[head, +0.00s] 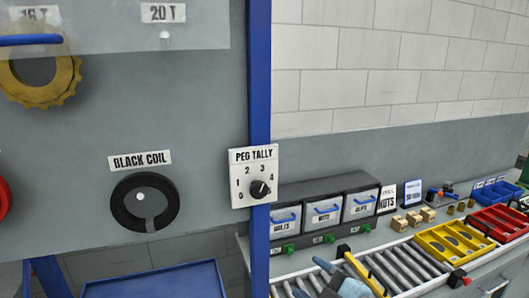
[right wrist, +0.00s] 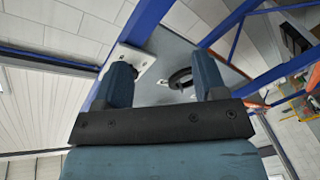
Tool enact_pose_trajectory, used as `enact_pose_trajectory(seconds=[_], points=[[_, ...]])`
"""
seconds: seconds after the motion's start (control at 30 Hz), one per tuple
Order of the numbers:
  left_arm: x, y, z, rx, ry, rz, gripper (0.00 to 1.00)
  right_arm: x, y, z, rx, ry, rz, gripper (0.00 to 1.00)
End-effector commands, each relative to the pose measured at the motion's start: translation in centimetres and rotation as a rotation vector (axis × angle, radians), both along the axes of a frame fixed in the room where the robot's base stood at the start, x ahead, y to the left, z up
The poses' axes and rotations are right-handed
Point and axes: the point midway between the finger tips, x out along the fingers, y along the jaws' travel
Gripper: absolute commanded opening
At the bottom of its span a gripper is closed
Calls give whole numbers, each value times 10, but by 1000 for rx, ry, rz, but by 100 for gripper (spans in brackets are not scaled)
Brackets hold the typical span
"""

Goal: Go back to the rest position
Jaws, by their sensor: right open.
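My right gripper (head: 338,280) shows at the bottom of the head view, in front of the roller conveyor. In the right wrist view its two blue-grey fingers (right wrist: 163,68) stand apart with nothing between them. The white PEG TALLY plate (head: 254,157) is on the blue post, and its black knob (head: 260,189) sits near the 4. In the right wrist view the plate (right wrist: 133,60) is partly behind one finger. My left gripper is not in view.
A black coil (head: 144,202) and a brass gear ring (head: 38,80) hang on the grey panel. A roller conveyor (head: 402,268) carries a yellow tray (head: 452,242) and a red tray (head: 498,223). Labelled bins (head: 322,213) stand behind it. A blue cart (head: 160,282) is below the panel.

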Motion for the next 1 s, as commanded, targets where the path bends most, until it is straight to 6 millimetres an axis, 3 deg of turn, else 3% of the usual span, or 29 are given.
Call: enact_pose_trajectory(seconds=[0.03,0.27,0.5,0.6,0.7,0.8,1.0], points=[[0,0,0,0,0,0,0,-3,-3,-28,54,75,-27,65],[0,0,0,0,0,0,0,-32,-31,-144,270,369,-184,65],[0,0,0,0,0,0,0,-108,-72,-269,448,656,-407,65],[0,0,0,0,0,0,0,-143,-86,-305,494,739,-488,65],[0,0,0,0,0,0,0,-168,-96,-327,521,790,-542,65],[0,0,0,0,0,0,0,-181,-101,-338,534,816,-570,65],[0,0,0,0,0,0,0,-183,-101,-340,537,819,-575,65]])
